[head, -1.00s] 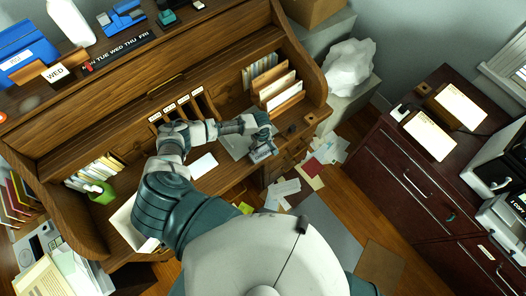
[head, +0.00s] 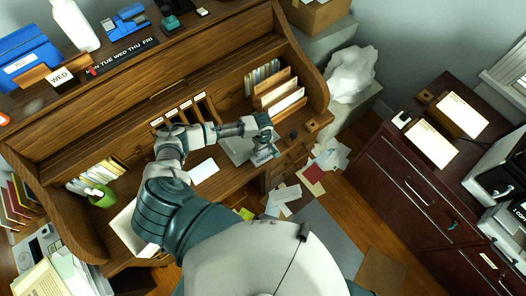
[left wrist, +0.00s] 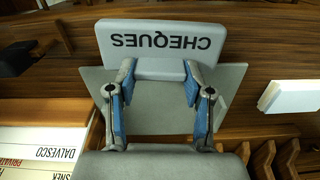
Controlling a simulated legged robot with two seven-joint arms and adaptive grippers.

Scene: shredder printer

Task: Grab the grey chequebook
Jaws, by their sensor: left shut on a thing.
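The grey chequebook (head: 263,155) is at the right front of the wooden desk. In the left wrist view the chequebook (left wrist: 160,35) shows a pale grey face with CHEQUES in dark letters, upside down. My left gripper (head: 261,141) reaches over the desk from the left. Its blue-padded fingers also show in the left wrist view (left wrist: 159,72), shut on the chequebook with their tips at its lettered part. A flat grey surface (left wrist: 160,118) lies behind the fingers; I cannot tell whether it is part of the chequebook. My right gripper is out of view.
The desk (head: 130,185) has upright dividers with papers (head: 280,90) at the right and a green cup (head: 102,198) at the left. A white card (head: 204,169) lies on it. Papers (head: 285,195) litter the floor at the right. A dark cabinet (head: 400,195) stands farther right.

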